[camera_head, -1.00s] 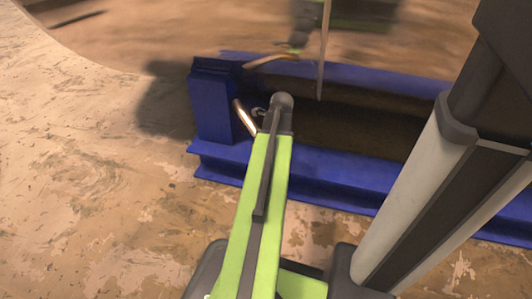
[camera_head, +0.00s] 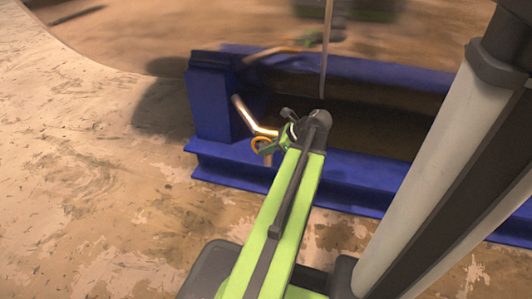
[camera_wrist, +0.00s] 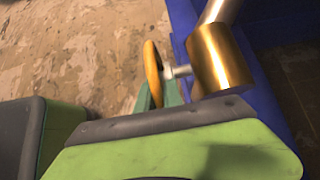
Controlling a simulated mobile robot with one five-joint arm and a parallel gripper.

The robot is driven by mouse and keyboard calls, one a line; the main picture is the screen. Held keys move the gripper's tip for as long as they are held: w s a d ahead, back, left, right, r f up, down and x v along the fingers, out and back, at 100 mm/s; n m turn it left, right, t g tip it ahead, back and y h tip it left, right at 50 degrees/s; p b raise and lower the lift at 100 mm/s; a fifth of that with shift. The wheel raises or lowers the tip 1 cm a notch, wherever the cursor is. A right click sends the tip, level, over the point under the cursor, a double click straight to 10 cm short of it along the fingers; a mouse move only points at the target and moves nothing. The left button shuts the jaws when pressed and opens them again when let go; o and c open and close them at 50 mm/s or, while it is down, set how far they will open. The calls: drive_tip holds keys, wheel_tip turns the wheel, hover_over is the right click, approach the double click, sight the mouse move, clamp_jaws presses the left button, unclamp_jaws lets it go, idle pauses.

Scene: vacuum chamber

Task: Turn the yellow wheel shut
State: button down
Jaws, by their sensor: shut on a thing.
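The yellow wheel (camera_head: 257,142) is a small ring on the low end of a copper pipe, beside the blue frame. In the wrist view the yellow wheel (camera_wrist: 152,70) shows nearly edge-on, joined by a short metal stem to a brass valve body (camera_wrist: 222,55). My gripper (camera_head: 268,148) is at the wheel and shut on it. How far the wheel is turned cannot be told.
The copper pipe (camera_head: 248,115) bends down to the valve from the blue frame (camera_head: 210,105). The blue lower beam (camera_head: 235,165) runs close behind my gripper. A thin upright rod (camera_head: 325,50) stands behind. The worn floor at left (camera_head: 90,180) is clear.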

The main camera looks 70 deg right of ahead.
drive_tip(key=shift+w+a, duration=0.1)
idle(0.3)
drive_tip(key=c, duration=1.5)
unclamp_jaws()
drive_tip(key=p+v, duration=1.1)
drive_tip(key=v, duration=0.6)
drive_tip(key=shift+s+p, duration=0.3)
drive_tip(key=shift+p, duration=0.05)
